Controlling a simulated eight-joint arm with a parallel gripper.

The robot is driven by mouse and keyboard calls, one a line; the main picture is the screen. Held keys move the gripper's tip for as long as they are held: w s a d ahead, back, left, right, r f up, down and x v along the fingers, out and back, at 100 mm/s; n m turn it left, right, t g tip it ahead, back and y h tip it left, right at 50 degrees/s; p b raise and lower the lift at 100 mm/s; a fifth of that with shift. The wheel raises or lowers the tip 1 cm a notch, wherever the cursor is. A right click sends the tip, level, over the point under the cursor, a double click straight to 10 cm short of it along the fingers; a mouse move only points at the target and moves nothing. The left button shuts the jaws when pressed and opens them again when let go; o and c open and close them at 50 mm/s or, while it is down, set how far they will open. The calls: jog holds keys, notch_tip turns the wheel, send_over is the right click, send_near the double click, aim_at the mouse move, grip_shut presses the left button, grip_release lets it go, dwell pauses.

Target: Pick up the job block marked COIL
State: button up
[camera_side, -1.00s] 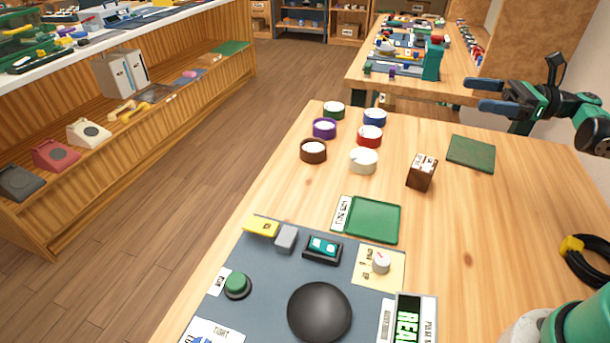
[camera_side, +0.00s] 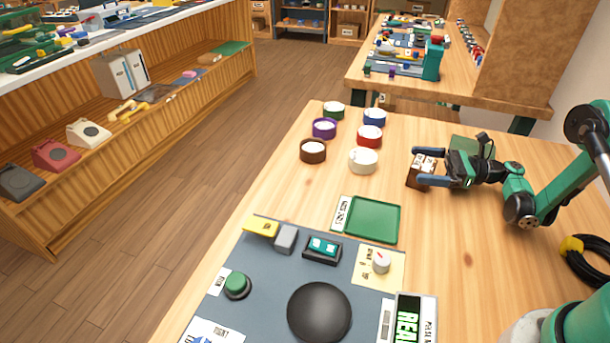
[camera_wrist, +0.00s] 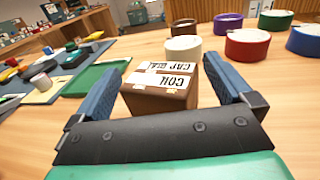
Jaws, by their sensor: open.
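The job block (camera_side: 418,174) is a small dark brown wooden cube with white labels on top. It stands on the wooden table. In the wrist view the block (camera_wrist: 160,98) shows the word COIL on a label, with a second label behind it. My gripper (camera_side: 420,168) is low over the table with its two blue fingers at either side of the block. In the wrist view my gripper (camera_wrist: 165,88) is open, with a visible gap between the block and each finger. Part of the block is hidden by a finger in the side view.
A white round tub (camera_side: 363,161), a red one (camera_side: 369,136) and several others stand left of the block. A green tray (camera_side: 372,220) and a grey control panel (camera_side: 262,275) lie nearer. A dark green mat (camera_side: 465,145) is partly behind my arm. A black cable coil (camera_side: 590,262) lies at right.

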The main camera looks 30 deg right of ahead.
jog(key=shift+w+a, duration=0.15)
jog(key=shift+a, duration=0.1)
jog(key=c, duration=1)
jog(key=shift+c, duration=0.2)
